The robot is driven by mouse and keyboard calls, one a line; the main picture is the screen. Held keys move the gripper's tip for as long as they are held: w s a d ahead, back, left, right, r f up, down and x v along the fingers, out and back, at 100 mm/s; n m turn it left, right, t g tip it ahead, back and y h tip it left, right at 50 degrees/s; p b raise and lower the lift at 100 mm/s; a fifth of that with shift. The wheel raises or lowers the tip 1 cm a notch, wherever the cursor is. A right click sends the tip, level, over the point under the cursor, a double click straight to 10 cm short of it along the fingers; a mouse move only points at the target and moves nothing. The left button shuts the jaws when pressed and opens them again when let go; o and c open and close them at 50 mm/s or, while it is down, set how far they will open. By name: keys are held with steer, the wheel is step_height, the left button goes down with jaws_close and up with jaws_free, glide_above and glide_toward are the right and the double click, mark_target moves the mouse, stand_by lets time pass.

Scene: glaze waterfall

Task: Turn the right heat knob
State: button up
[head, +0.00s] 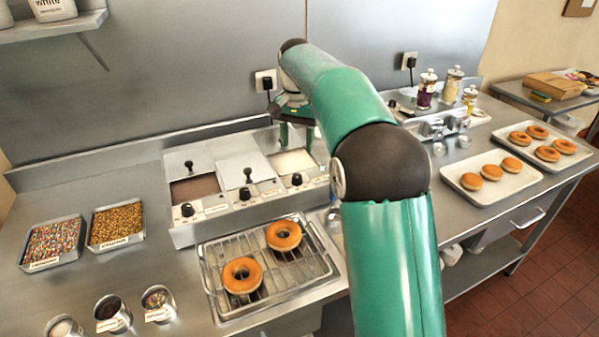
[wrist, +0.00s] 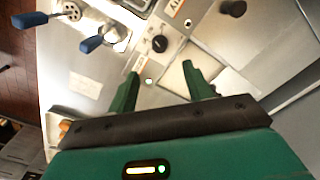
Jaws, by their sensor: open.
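The right heat knob (head: 297,179) is a small black dial on the sloped front of the steel glaze warmer (head: 215,228), rightmost of the knobs that show. In the wrist view a black dial (wrist: 159,44), which looks like this knob, sits beyond and roughly between my fingertips. My gripper (head: 297,142) is above the back of the right, pale well (head: 290,163), behind the knob in the head view. In the wrist view my gripper (wrist: 160,70) has its two green fingers apart with nothing held between them. My arm hides the warmer's right end.
Lid handles (head: 248,173) stand up beside the wells. A wire rack (head: 212,275) with two doughnuts is in front. Blue-handled levers (wrist: 92,43) show near the dial. Trays of doughnuts (head: 456,174) lie right; topping trays (head: 33,264) left. The steel wall is close behind.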

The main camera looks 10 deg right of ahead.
mark_target(297, 175)
step_height(297, 175, down, 11)
steer(key=shift+r, duration=0.1)
stand_by(0.3)
steer(key=c, duration=1)
